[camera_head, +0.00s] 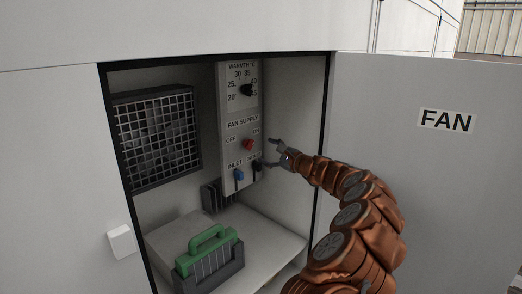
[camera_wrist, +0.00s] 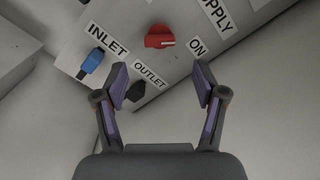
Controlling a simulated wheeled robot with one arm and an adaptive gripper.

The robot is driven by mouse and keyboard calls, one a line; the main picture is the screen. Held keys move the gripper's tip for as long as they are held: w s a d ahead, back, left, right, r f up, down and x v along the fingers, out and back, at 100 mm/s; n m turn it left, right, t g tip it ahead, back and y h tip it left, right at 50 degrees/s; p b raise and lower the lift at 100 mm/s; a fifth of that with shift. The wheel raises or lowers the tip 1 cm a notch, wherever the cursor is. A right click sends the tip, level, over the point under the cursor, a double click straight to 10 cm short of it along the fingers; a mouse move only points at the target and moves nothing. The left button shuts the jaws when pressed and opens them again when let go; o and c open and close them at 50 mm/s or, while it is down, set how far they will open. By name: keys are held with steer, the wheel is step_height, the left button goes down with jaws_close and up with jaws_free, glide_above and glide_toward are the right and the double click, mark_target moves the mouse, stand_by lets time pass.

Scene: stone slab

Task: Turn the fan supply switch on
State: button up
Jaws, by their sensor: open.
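The fan supply switch is a red rotary knob (camera_head: 248,144) on a grey panel (camera_head: 229,112) inside the open cabinet, between the OFF and ON labels. In the wrist view the red knob (camera_wrist: 159,37) lies beyond my fingertips, its white mark facing right toward the ON label. My gripper (camera_head: 273,153) is open and empty, just right of the panel's lower part. In the wrist view my gripper (camera_wrist: 160,84) has its two fingers spread below the knob, apart from it. Which position the knob is set to I cannot tell for certain.
A blue inlet plug (camera_head: 239,175) and a black outlet plug (camera_head: 257,166) sit under the knob. A black warmth dial (camera_head: 246,90) is above. A fan grille (camera_head: 157,137) is at left, a green-handled block (camera_head: 208,250) below. The FAN door (camera_head: 425,170) stands open at right.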

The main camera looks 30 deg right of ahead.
steer(key=v, duration=0.2)
steer(key=shift+s, duration=0.4)
stand_by(0.4)
